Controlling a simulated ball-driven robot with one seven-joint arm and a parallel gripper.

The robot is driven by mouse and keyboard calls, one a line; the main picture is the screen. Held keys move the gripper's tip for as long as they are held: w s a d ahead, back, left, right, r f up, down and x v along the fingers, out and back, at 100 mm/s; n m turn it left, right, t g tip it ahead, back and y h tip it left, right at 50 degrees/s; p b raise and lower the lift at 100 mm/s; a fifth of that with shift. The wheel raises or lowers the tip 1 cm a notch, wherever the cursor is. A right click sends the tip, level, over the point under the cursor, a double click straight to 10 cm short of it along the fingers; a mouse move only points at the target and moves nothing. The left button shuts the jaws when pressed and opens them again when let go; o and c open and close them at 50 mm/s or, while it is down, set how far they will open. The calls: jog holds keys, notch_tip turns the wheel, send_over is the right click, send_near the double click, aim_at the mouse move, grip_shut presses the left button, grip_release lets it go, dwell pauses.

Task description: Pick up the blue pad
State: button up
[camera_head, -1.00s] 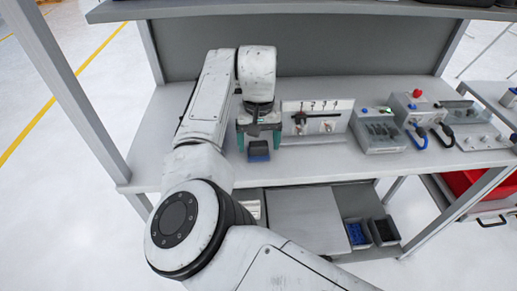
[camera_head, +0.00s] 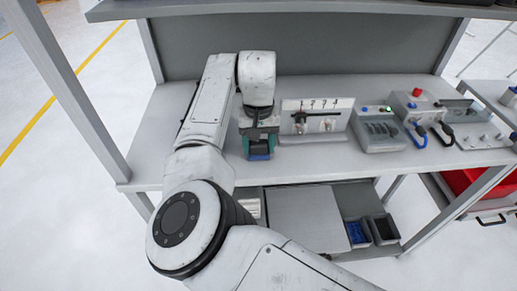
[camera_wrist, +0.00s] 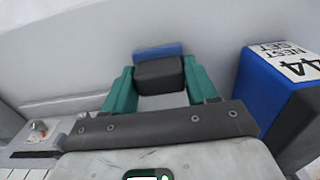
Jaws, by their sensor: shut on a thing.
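The blue pad (camera_head: 259,156) is at the front of the bench top, below my gripper (camera_head: 259,148) in the head view. In the wrist view the pad shows as a blue strip (camera_wrist: 158,51) with a black block (camera_wrist: 160,73) on its near side. The two green fingers of my gripper (camera_wrist: 159,78) stand on either side of the black block and are shut on it. The pad's underside is hidden, so I cannot tell whether it touches the bench.
A white panel (camera_head: 317,113) with switches stands just right of my gripper. Control boxes (camera_head: 378,128) stand further right. In the wrist view a blue box (camera_wrist: 268,93) with a white labelled top is close at right. Bins (camera_head: 357,233) sit on the lower shelf.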

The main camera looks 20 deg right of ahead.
jog(key=shift+r, duration=0.1)
jog(key=shift+r, duration=0.55)
jog(key=s+r, duration=1.1)
jog(key=s, duration=0.3)
jog(key=shift+r, duration=0.4)
